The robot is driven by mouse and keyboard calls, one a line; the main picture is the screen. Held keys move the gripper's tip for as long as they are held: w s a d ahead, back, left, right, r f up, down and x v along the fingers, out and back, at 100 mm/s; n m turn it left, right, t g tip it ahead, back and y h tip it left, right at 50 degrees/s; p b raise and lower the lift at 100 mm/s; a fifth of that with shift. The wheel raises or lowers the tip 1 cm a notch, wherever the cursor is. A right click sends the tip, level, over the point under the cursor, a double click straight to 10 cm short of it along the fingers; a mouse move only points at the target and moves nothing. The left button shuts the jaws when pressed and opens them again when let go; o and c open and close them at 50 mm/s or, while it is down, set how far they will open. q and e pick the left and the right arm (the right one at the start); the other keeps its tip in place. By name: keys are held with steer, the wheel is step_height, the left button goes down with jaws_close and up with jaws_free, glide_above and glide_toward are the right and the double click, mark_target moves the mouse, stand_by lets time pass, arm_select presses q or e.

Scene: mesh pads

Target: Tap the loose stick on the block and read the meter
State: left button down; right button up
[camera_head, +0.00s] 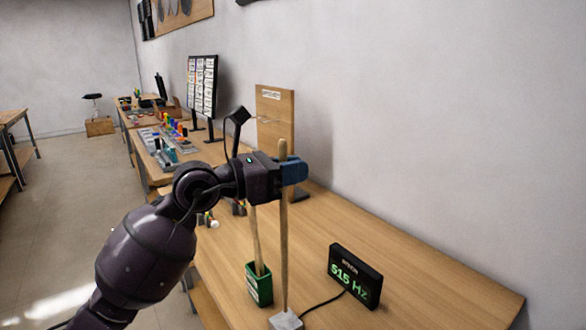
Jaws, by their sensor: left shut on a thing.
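My left gripper (288,170) is shut on a long pale wooden stick (284,235), gripping it near its top end. The stick hangs nearly upright, and its lower end meets a small grey block (286,321) at the bottom edge of the view. I cannot tell whether they touch. The black meter (355,275) stands on the table to the right of the block, its green digits reading what looks like 515 Hz. A green holder (259,284) to the left of the stick has another wooden stick (257,240) leaning in it. My right gripper is not in view.
The wooden table (430,290) is clear to the right of the meter, along the wall. A black cable (322,302) runs from the meter towards the block. A wooden board (275,105) stands behind my gripper. Farther tables hold a card rack (202,85) and several small items.

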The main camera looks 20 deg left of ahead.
arm_select(q)
steer(key=shift+r+p, duration=0.95)
steer(key=shift+p, duration=0.25)
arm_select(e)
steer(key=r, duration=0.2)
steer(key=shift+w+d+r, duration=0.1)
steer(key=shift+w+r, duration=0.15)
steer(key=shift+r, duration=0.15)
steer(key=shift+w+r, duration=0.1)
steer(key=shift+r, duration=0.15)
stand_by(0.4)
